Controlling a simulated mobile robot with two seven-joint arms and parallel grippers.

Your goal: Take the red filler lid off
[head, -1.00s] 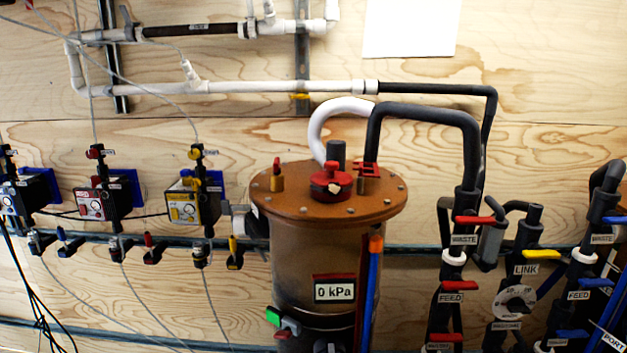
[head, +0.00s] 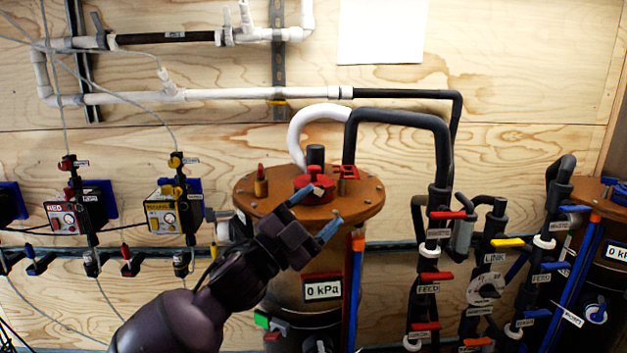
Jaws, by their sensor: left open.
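The red filler lid (head: 314,178) sits on top of the brown round cover (head: 358,200) of the filter tank. It is partly hidden behind one finger of my left gripper. My left gripper (head: 316,212) is in front of the tank top, its two blue-grey fingers spread apart and empty. One fingertip lies just below the lid in the picture, the other near the cover's front edge. I cannot tell whether the finger touches the lid. My right gripper is out of view.
A red-topped brass fitting (head: 261,182) and a red bracket (head: 347,172) stand beside the lid. Pipes with coloured valve handles (head: 447,215) stand to the right. A 0 kPa display (head: 322,289) is on the tank front.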

